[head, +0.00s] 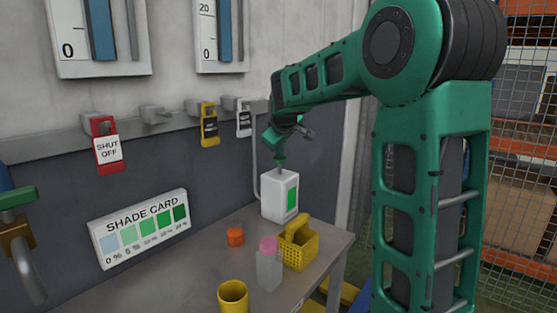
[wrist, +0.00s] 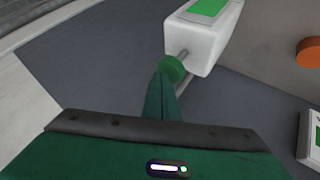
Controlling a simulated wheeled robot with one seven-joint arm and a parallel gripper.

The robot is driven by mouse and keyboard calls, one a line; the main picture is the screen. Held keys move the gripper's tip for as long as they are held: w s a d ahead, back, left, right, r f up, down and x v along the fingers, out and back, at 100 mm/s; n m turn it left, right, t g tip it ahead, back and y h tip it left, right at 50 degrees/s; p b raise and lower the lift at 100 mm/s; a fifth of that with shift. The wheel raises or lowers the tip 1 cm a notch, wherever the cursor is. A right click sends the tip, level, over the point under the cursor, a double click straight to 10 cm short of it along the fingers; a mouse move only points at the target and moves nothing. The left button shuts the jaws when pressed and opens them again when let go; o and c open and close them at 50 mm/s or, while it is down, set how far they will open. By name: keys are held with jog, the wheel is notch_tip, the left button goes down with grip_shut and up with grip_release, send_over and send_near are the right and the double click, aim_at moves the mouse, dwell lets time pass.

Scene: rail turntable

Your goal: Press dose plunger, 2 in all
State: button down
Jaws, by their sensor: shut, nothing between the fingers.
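A white dispenser box (head: 274,196) with a bright green panel on its face stands at the back of the bench. In the wrist view the same dispenser box (wrist: 196,48) shows a round green plunger (wrist: 173,68) on a thin metal rod, with rod showing between the plunger and the box. My gripper (wrist: 162,78) is shut and empty, its fingertips at the plunger's head. I cannot tell for sure whether they touch it. In the head view my gripper (head: 279,157) points down just above the box.
An orange-red cap (head: 235,237), a clear bottle with a pink top (head: 268,271), a yellow basket (head: 300,252) and a yellow cup (head: 232,295) stand on the bench (head: 190,272). A shade card (head: 140,229) leans behind. Hanging tags line the wall rail.

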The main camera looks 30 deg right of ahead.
aim_at(280, 159)
jog(key=shift+f, duration=1)
dwell(0.8)
jog(key=shift+r, duration=1.8)
jog(key=shift+r, duration=2.5)
jog(key=s+a+f+m+g+y, duration=0.1)
jog(key=s+a+f+m+g, duration=0.1)
jog(key=s+f, duration=0.6)
jog(key=s+a+f+m+g+y, duration=0.2)
jog(key=s+f, duration=0.5)
jog(key=s, duration=1.5)
jog(key=s+a+f+m+g+y, duration=0.1)
jog(key=s+a+f+m+g, duration=0.2)
jog(key=s+f, duration=0.5)
jog(key=s+m+g, duration=0.1)
jog(key=s+m, duration=0.1)
jog(key=s, duration=0.5)
jog(key=shift+s+f+m+y, duration=0.2)
jog(key=shift+f+m+y, duration=0.1)
jog(key=shift+m, duration=0.1)
